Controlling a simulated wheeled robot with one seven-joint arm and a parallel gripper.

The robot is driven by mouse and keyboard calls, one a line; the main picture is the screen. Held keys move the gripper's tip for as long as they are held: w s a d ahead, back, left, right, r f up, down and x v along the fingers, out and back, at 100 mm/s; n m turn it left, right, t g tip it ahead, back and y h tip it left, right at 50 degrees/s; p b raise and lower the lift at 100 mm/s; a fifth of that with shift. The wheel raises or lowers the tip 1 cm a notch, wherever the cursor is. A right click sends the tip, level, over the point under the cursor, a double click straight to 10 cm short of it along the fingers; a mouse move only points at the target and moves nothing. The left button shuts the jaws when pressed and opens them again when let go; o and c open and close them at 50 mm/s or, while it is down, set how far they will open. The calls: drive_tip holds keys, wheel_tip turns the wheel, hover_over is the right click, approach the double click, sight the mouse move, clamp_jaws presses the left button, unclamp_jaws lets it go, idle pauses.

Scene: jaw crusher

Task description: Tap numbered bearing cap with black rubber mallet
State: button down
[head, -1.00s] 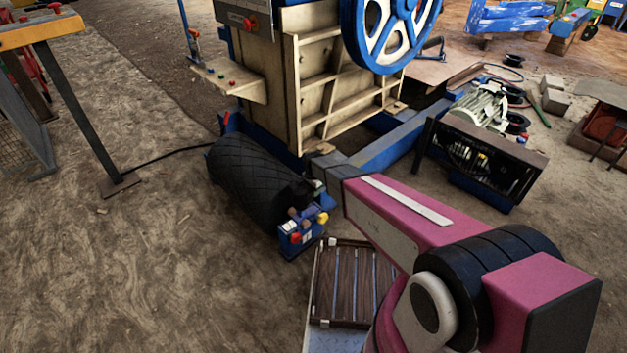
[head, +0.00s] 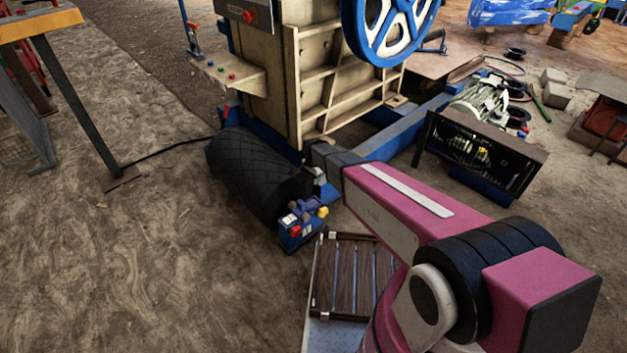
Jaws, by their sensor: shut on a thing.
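My magenta arm (head: 430,215) reaches from the lower right toward the middle. Its dark far end (head: 335,158) overlaps the base of the cream and blue jaw crusher (head: 345,90). My gripper cannot be made out; it is either hidden behind the arm or outside the picture. I cannot make out the black rubber mallet. No numbered bearing cap can be told apart. The crusher's blue flywheel (head: 383,62) is cut off by the top edge.
A black ribbed roll (head: 245,172) lies before the crusher, beside a blue box (head: 290,237) with coloured knobs. A brown slatted panel (head: 345,285) lies below. A framed motor unit (head: 480,145) stands right. A yellow-topped stand (head: 40,25) is upper left. Left ground is open.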

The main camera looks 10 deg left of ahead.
wheel_tip(320, 180, up, 4)
drive_tip(key=shift+f, duration=0.1)
drive_tip(key=shift+f, duration=0.1)
idle(0.3)
wheel_tip(320, 180, down, 9)
drive_tip(key=shift+r, duration=2.7)
wheel_tip(320, 180, up, 7)
drive_tip(key=shift+f, duration=0.1)
